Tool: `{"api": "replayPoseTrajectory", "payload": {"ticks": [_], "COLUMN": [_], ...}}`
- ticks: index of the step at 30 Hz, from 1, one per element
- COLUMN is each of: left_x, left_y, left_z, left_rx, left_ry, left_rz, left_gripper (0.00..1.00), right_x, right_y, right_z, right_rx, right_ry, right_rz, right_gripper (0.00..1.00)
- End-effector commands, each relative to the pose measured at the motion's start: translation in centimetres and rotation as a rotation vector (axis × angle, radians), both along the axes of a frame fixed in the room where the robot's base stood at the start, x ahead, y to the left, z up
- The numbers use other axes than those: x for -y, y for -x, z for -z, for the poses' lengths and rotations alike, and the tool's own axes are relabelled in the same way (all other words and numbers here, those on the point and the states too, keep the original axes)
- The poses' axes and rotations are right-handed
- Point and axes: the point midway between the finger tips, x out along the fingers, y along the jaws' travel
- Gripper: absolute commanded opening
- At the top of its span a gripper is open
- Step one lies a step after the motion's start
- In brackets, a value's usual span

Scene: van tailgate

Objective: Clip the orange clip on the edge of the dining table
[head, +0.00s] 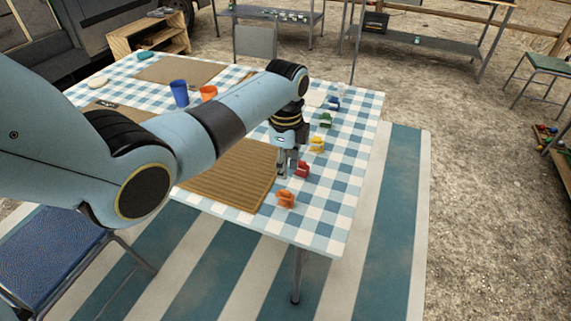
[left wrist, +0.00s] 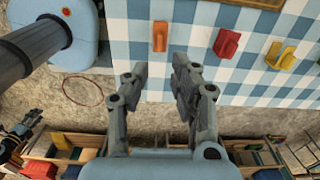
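The orange clip (head: 286,199) lies on the blue-and-white checked cloth of the dining table (head: 313,233), near the table's front edge. In the left wrist view the orange clip (left wrist: 160,36) lies beyond the fingertips, roughly in line with the gap between them. My left gripper (head: 287,172) points down over the table, beside the red clip (head: 302,169) and behind the orange one in the head view. In the left wrist view its fingers (left wrist: 161,70) stand apart with nothing between them.
A yellow clip (head: 317,144), a green clip (head: 326,119) and a blue clip (head: 334,103) line the table's right side. A brown ribbed mat (head: 232,180) lies left of the gripper. A blue cup (head: 180,92) and an orange cup (head: 208,93) stand farther back.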

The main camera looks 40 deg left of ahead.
Motion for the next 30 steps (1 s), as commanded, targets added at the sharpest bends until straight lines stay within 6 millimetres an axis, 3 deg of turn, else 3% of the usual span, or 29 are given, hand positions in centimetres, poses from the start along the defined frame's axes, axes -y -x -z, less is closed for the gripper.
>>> {"api": "replayPoseTrajectory", "payload": {"ticks": [1, 12, 21, 30], "left_x": [0.0, 0.0, 0.0, 0.0], "left_y": [0.0, 0.1, 0.0, 0.0], "left_z": [1.0, 4.5, 7.2, 7.8], "left_rx": [-0.001, 0.001, -0.001, 0.002], "left_ry": [-0.001, -0.001, 0.0, -0.001], "left_rz": [0.0, -0.001, -0.001, -0.001], "left_gripper": [0.25, 0.25, 0.25, 0.25], "right_x": [-0.3, -0.9, -0.2, 0.0], "right_y": [0.0, 0.3, 0.4, 0.4], "right_z": [1.1, 5.2, 6.5, 6.7], "right_rx": [-0.001, -0.004, -0.006, -0.007], "right_ry": [-0.003, -0.01, -0.002, -0.001], "right_rz": [0.001, 0.003, 0.0, 0.0], "right_gripper": [0.4, 0.4, 0.4, 0.4]}}
